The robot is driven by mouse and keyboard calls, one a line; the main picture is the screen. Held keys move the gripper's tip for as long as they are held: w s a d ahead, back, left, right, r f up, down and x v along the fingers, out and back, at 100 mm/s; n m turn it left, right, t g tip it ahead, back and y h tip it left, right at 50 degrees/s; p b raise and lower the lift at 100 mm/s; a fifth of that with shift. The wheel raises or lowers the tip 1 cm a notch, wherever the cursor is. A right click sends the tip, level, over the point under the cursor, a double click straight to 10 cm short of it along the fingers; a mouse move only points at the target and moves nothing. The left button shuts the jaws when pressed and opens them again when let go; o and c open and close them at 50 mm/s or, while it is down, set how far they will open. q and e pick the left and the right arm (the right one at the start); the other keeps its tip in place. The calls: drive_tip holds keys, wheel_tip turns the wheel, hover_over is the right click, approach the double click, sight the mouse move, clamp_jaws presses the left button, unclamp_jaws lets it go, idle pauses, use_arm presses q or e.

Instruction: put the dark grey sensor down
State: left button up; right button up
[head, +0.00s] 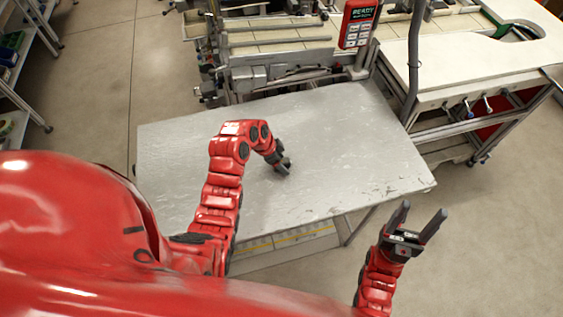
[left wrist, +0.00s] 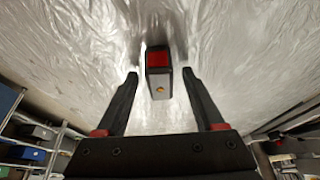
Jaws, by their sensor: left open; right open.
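My left gripper (head: 281,163) is low over the middle of the table. Its fingers are open, one on each side of the sensor, with gaps visible between them and it. In the head view I cannot clearly separate the sensor from the dark fingers. My right gripper (head: 422,210) is open and empty, off the table's right front corner, above the floor.
The tabletop around my left gripper is bare. Machinery with a red READY display (head: 358,22) stands behind the table. A pale workbench (head: 470,60) stands at the right. Shelves (head: 22,60) with bins are at the far left.

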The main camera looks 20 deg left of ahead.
use_arm(q)
clamp_jaws()
idle(0.5)
